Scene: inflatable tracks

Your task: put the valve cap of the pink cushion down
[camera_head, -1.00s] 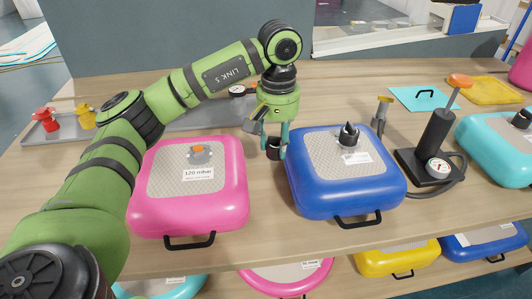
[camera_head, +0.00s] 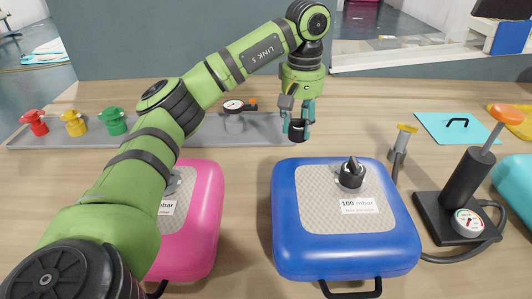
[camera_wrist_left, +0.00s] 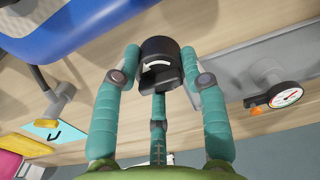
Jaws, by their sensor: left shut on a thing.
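My left gripper (camera_head: 297,120) is shut on a black valve cap (camera_head: 297,131) with a white curved arrow on it. In the head view they are behind the blue cushion's far edge, by the right end of the grey tray, apparently above the table. In the left wrist view the cap (camera_wrist_left: 158,62) sits between the teal fingers. The pink cushion (camera_head: 200,240) lies at front left, partly hidden by my left arm. Its grey valve (camera_head: 173,184) shows only in part beside the arm. My right gripper is not in view.
A grey tray (camera_head: 190,138) at the back holds red, yellow and green valve pieces and a gauge (camera_head: 233,107). The blue cushion (camera_head: 345,250), its black cap on, lies front centre. A yellow-topped tool (camera_head: 399,150) and a pump (camera_head: 466,185) stand right. Table between tray and cushions is bare.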

